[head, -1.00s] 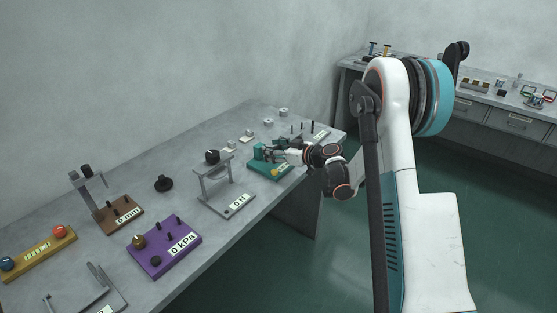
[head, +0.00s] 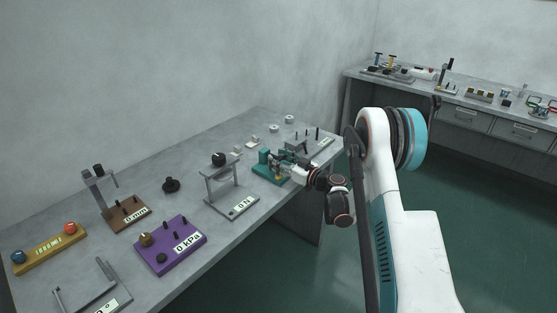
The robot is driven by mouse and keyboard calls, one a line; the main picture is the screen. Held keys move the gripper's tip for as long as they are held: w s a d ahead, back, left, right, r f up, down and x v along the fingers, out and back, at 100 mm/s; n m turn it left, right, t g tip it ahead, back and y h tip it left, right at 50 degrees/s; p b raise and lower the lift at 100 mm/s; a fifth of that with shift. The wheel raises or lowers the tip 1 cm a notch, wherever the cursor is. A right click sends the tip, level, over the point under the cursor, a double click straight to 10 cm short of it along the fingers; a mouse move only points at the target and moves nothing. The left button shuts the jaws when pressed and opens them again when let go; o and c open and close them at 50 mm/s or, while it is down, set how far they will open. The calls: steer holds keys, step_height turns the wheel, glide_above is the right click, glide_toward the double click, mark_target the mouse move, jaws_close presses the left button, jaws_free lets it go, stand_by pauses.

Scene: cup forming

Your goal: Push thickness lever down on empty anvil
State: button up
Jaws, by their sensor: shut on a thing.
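My gripper (head: 284,170) is at the teal device (head: 262,172) near the far right end of the grey table. It reaches in from the right, low over the device's base. It is shut on a part of the teal device, which is too small and covered to make out clearly. A small yellow piece shows beside the fingers. Most of the anvil area is hidden by the gripper, so I cannot tell the lever's height. A brown device (head: 131,221) with a post, an arm and a display that seems to read 0 mm stands at the left.
A grey press-like stand (head: 236,207) reading 0 N stands left of the teal device. A purple box (head: 170,246) reading 0 kPa and a yellow box (head: 45,251) sit nearer. Small white blocks and rings lie behind. A second bench (head: 480,105) stands at the back right.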

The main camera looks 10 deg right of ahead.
steer(key=o, duration=1.7)
steer(key=v, duration=1.2)
steer(key=shift+w, duration=0.1)
